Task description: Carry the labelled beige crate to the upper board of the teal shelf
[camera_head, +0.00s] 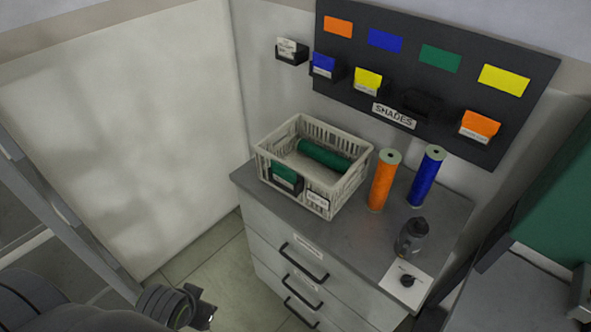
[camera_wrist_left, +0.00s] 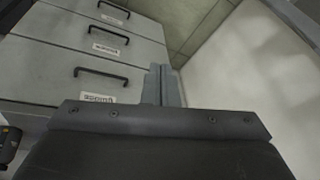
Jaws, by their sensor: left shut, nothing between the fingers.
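The beige crate (camera_head: 346,187) stands upright on the grey top of a drawer cabinet. It has slotted walls, a white label (camera_head: 317,199) and a green card in a black holder (camera_head: 287,178) on its front side. A green spool (camera_head: 324,155) lies inside it. My left gripper (camera_head: 208,317) is low at the bottom left of the head view, in front of and below the cabinet top, well apart from the crate. In the left wrist view its fingers (camera_wrist_left: 163,86) are together and empty. My right gripper is not in view. The teal shelf is not clearly identifiable.
An orange spool (camera_head: 384,181) and a blue spool (camera_head: 426,177) stand right of the crate. A SHADES board (camera_head: 409,80) hangs behind. Drawer handles (camera_head: 304,260) project from the cabinet front.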

